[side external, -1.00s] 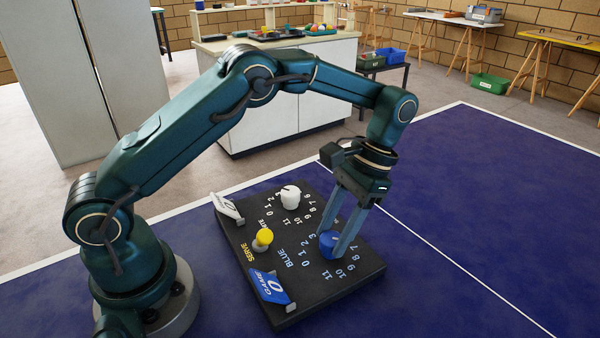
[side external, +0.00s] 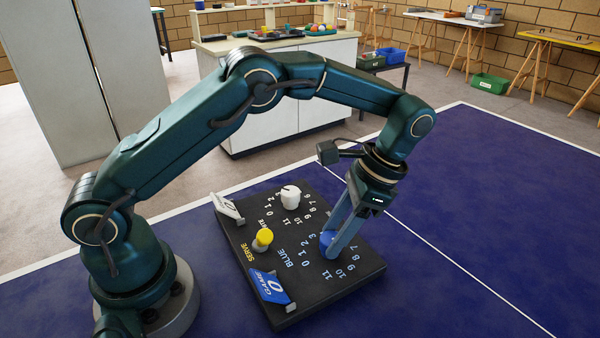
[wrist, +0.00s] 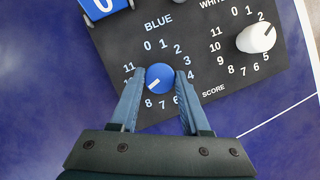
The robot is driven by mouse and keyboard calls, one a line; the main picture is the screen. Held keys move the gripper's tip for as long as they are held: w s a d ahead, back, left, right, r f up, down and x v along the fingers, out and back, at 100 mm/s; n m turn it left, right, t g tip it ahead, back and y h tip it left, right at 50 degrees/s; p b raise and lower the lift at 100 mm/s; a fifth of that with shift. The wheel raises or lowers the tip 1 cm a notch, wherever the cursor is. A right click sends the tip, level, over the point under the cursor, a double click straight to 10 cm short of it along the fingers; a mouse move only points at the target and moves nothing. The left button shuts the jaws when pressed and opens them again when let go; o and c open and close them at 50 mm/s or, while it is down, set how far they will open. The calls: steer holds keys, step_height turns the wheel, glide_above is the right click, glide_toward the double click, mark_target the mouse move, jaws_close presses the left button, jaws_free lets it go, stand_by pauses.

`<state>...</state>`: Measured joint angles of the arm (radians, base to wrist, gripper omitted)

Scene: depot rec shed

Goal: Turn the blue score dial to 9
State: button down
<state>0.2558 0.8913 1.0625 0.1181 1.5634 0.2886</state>
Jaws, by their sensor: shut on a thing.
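The blue score dial (wrist: 160,73) sits on a dark scoreboard panel (wrist: 212,98), ringed by white numbers. My gripper (side external: 333,245) is shut on the dial, one finger on each side. In the wrist view the white mark on the dial points to the lower left, past the 8 and toward my left finger. That finger hides the numbers there, so I cannot read the 9. The 0, 1, 2, 3, 4, 7, 8 and 11 show around the dial. In the side view my fingers cover much of the dial (side external: 326,240).
The panel also carries a white dial (side external: 291,197), a yellow-topped serve knob (side external: 263,238), a blue flip card (side external: 269,286) and a white flip card (side external: 227,206). The panel rests on a blue table (side external: 470,220) with free room to the right.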

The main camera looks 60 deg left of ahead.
mark_target(344, 252)
steer(key=shift+c, duration=1.8)
jaws_free()
steer(key=shift+v, duration=2.55)
